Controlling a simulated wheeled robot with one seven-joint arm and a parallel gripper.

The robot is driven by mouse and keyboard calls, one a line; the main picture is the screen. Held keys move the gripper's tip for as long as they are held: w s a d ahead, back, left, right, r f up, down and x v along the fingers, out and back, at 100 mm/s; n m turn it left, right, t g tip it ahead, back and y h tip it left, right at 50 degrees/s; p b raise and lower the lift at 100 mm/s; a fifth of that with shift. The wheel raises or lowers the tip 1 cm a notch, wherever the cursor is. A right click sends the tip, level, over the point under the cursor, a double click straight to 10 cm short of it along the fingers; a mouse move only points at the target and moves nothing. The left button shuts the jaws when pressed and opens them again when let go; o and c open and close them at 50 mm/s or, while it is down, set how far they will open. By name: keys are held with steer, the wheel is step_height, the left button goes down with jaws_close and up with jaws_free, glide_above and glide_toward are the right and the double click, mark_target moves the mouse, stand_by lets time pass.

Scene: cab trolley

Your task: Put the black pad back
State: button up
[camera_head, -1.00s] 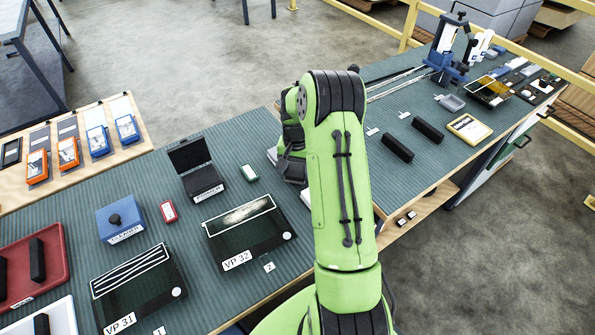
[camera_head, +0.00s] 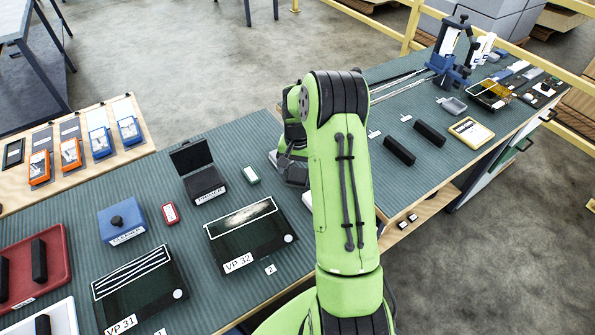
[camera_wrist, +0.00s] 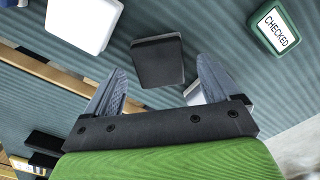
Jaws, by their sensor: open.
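In the wrist view, a dark, nearly square pad (camera_wrist: 158,62) with a paler grey edge lies on the ribbed green-grey mat, ahead of and between my fingertips. My gripper (camera_wrist: 161,76) is open, its two grey fingers spread to either side of the pad's near end. I cannot tell how high the fingers are above it. In the head view my green arm hides the fingers and this pad; only the dark wrist shows at the arm's left side.
A green CHECKED block (camera_wrist: 275,27) lies to the right and a white item (camera_wrist: 85,20) to the left. In the head view are an open black box (camera_head: 203,183), the VP 32 board (camera_head: 250,236), a blue block (camera_head: 122,222) and a red tray (camera_head: 58,275).

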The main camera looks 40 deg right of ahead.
mark_target(298, 174)
step_height(298, 174, up, 10)
steer(key=p, duration=0.2)
steer(key=s+a+r+n+t+h, duration=0.1)
steer(key=s+a+r+n, duration=0.1)
steer(key=s+a+r, duration=0.35)
steer(key=s+a+r+n+t, duration=0.1)
steer(key=s+a+r+n, duration=0.1)
steer(key=a+r, duration=0.5)
steer(key=s+a+r+n+t, duration=0.1)
steer(key=s+a, duration=0.3)
steer(key=s, duration=0.4)
steer(key=s+a+r+n+t+y, duration=0.1)
steer(key=s+a+n, duration=0.3)
steer(key=s, duration=0.4)
steer(key=shift+s+r+n+t, duration=0.35)
steer(key=shift+r+t, duration=0.25)
steer(key=shift+t, duration=0.2)
